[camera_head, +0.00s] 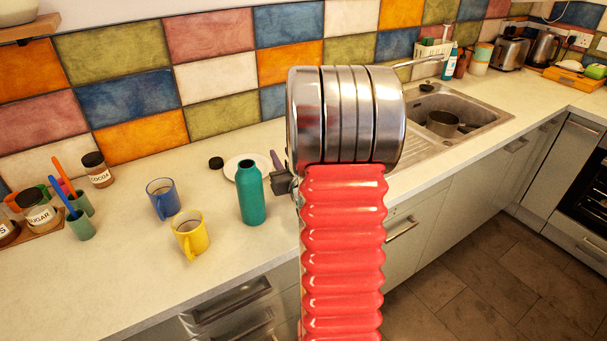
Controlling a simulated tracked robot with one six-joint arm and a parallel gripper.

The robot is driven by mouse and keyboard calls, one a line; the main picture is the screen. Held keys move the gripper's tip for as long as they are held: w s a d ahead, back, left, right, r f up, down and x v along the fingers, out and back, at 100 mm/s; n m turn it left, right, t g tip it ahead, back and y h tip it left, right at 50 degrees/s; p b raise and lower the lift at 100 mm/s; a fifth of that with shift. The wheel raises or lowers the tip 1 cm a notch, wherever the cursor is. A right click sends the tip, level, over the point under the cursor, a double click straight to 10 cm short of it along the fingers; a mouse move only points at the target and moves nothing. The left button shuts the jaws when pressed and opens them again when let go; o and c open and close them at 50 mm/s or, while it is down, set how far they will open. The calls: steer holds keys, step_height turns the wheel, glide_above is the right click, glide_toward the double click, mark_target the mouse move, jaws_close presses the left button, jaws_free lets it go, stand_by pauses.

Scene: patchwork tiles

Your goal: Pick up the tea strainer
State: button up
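I cannot make out a tea strainer in this view; my arm hides part of the counter. My gripper (277,170) shows only in part, as a dark grey piece sticking out left of my arm's metal joint. It is just right of a green bottle (252,195) and near a white saucer (231,167), which the bottle partly covers. Whether the gripper is open or shut is not visible, and I see nothing clearly held in it.
A blue mug (161,200) and a yellow mug (191,238) stand left of the bottle. A black lid (216,163) lies beside the saucer. A cocoa jar (97,171) and several cups are farther left. The sink (470,112) is at right. The counter's front left is clear.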

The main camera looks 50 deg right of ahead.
steer(key=shift+c, duration=0.3)
jaws_close()
stand_by(0.5)
